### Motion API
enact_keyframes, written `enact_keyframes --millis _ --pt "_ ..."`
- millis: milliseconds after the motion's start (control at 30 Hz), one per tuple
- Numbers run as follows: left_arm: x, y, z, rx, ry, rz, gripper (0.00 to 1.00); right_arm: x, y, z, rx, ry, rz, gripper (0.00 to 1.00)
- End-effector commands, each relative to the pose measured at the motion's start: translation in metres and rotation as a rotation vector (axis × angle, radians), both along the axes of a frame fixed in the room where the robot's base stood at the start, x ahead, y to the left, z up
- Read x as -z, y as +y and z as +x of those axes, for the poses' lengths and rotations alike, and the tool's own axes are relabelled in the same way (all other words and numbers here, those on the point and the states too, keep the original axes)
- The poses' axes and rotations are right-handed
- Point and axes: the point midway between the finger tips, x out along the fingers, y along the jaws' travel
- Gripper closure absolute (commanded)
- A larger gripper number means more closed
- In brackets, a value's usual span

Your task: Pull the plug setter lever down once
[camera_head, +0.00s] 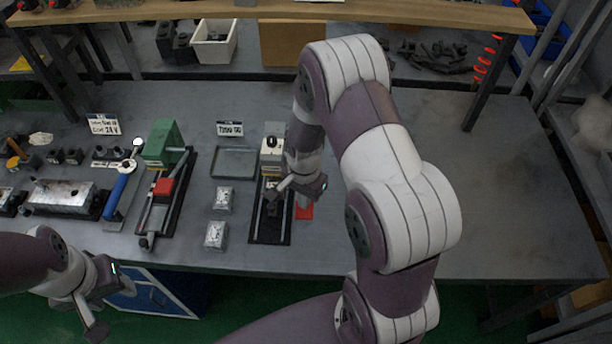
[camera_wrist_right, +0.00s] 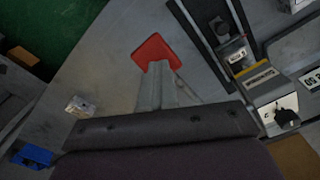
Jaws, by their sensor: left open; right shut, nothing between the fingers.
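The plug setter is a narrow press with a pale head (camera_head: 272,142) topped by a black knob, on a long black base (camera_head: 268,228). In the right wrist view, its labelled head (camera_wrist_right: 268,98) is at the right. My right gripper (camera_head: 304,193) is shut and empty beside the press, just right of its base; its fingers (camera_wrist_right: 158,80) show in the wrist view. A flat red piece (camera_head: 304,212) lies near the fingertips; it also shows in the wrist view (camera_wrist_right: 155,50). I cannot make out the lever. My left gripper (camera_head: 110,308) is open and empty before the table's front edge.
Two small white blocks (camera_head: 223,199) (camera_head: 215,235) and a shallow grey tray (camera_head: 234,162) stand left of the press. A green-and-red fixture (camera_head: 163,143) and a blue-handled tool (camera_head: 120,190) lie farther left. The table's right side (camera_head: 510,200) is clear.

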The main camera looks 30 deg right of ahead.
Motion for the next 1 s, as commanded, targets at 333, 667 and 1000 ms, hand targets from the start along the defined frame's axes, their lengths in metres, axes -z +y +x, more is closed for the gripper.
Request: enact_keyframes --millis 333,667,1000 --pt "0.020 0.000 0.000 0.000 0.000 0.000 0.48 0.027 0.000 0.001 0.000 -0.003 -0.001 1.00" --pt "0.027 0.000 0.000 0.000 0.000 0.000 0.48 0.038 0.000 0.001 0.000 -0.003 -0.001 1.00" --pt "-0.012 0.000 0.000 0.000 0.000 0.000 0.48 -0.005 0.000 0.001 0.000 -0.002 0.000 1.00"
